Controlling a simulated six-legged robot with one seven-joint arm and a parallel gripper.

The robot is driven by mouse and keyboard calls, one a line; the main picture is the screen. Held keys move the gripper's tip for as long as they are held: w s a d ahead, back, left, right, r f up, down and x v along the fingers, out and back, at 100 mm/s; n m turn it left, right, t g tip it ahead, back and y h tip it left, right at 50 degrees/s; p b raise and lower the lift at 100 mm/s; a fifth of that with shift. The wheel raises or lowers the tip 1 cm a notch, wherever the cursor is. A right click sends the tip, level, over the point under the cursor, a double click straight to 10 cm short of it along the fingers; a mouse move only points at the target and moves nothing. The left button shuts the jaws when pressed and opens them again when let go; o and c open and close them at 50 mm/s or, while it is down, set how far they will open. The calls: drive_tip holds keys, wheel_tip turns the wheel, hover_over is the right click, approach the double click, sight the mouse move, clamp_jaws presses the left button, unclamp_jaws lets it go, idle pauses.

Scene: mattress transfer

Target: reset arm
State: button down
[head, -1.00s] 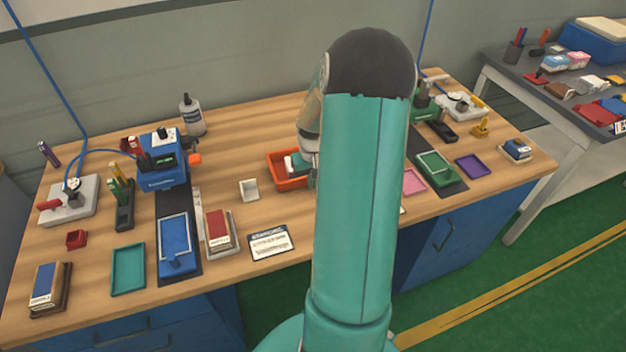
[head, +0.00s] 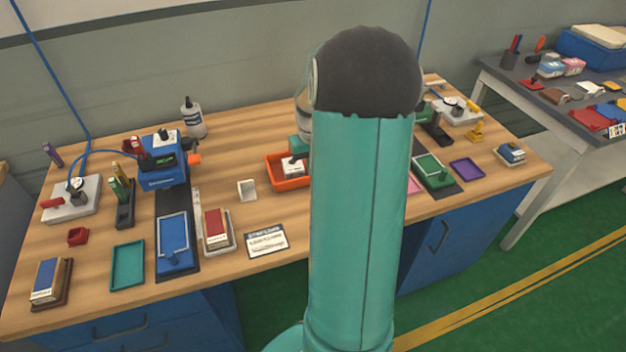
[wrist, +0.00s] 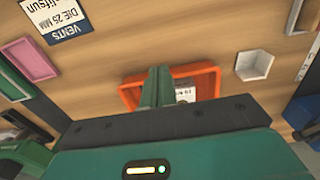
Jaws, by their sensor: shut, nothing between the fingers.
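My gripper (wrist: 157,88) shows in the wrist view with its two green fingers together and nothing between them. It is above the orange tray (wrist: 208,80), and its fingers hide part of the tray. The orange tray (head: 287,182) also shows in the head view near the middle of the wooden bench, with a small white and dark item (head: 293,167) in it. In the head view my raised teal arm fills the centre and hides my gripper's fingertips.
The bench (head: 225,135) holds a blue device (head: 162,165), a grey bottle (head: 193,120), a blue tray (head: 174,240), a teal tray (head: 127,265) and a white holder (head: 247,190). A second grey table (head: 530,85) with several items stands at the right.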

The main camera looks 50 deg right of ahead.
drive_tip(key=shift+w+r, duration=0.1)
drive_tip(key=shift+r, duration=0.5)
drive_tip(key=w+a+r+n+t+h, duration=0.1)
drive_tip(key=a+r, duration=0.5)
drive_tip(key=a, duration=0.3)
drive_tip(key=w+a+r+n+t+h, duration=0.1)
drive_tip(key=a+r+n, duration=0.1)
drive_tip(key=a+r, duration=0.5)
drive_tip(key=s+a+r+n+t+y, duration=0.1)
drive_tip(key=s+a, duration=0.4)
drive_tip(key=a, duration=0.5)
drive_tip(key=s+a+r+n+t+y, duration=0.1)
drive_tip(key=s+a, duration=0.4)
drive_tip(key=a, duration=0.5)
drive_tip(key=shift+s+r+n+t, duration=0.35)
drive_tip(key=shift+r+n+t, duration=0.25)
drive_tip(key=shift+r+t, duration=0.15)
